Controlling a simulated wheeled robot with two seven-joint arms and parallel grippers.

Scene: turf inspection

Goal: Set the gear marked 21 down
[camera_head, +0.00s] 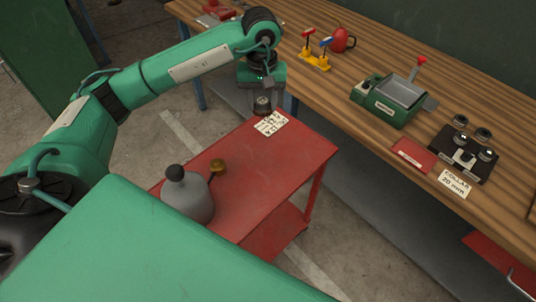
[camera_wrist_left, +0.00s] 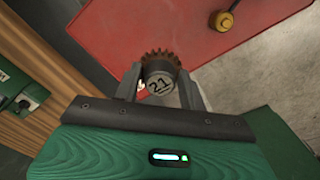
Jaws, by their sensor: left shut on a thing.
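My left gripper (camera_head: 263,99) is shut on the gear marked 21 (camera_wrist_left: 160,84). In the left wrist view the gear has a dark grey hub with the number facing the camera and a brownish toothed rim behind it, between the two fingers. In the head view the gear (camera_head: 262,104) is small and dark, at the far corner of the red cart (camera_head: 270,165), by a white marked card (camera_head: 271,124). Whether it touches the cart top cannot be told. My right gripper is not in view.
A grey can (camera_head: 187,198) and a brass-coloured piece (camera_head: 217,166) stand on the cart's near left part; the middle of its top is clear. The wooden bench (camera_head: 345,105) holds a green device (camera_head: 390,103), a red card (camera_head: 413,155) and a dark block with metal collars (camera_head: 464,153).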

